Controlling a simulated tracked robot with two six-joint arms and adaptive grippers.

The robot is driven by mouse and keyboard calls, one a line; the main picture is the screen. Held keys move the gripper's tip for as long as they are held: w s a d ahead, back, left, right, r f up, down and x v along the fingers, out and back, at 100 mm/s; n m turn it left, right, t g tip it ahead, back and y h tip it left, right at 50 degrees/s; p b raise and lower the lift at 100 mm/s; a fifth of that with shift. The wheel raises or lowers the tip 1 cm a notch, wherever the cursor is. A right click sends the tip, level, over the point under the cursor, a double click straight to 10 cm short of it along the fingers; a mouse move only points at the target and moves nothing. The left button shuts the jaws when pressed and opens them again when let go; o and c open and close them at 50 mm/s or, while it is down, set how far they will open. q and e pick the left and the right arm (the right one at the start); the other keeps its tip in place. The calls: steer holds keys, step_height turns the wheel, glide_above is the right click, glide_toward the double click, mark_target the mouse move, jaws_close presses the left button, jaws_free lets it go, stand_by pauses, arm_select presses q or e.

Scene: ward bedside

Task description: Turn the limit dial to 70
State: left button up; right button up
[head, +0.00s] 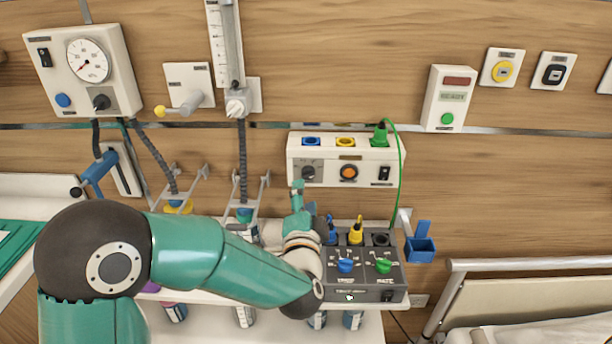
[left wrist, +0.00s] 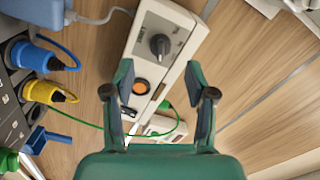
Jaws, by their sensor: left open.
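A white wall panel (head: 345,172) carries a black dial (head: 309,172), an orange button and a switch. I take this dial for the limit dial, but its label and setting are too small to read. My left gripper (head: 298,192) is just below the dial in the head view, partly hiding the panel's lower left. In the left wrist view the gripper (left wrist: 158,72) is open and empty. The black dial (left wrist: 160,45) lies beyond the gap between the fingertips, apparently untouched. My right gripper is not in view.
A dark unit (head: 365,285) with blue and green knobs stands on the shelf below. A green cable (head: 399,175) runs down from the panel's right side. A gauge box (head: 84,70) with another black knob hangs at left. A blue holder (head: 420,245) is at right.

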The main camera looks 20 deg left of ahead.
mark_target(305, 179)
arm_select(q)
steer(key=p+x, duration=0.1)
steer(key=x, duration=0.6)
steer(key=shift+f, duration=0.1)
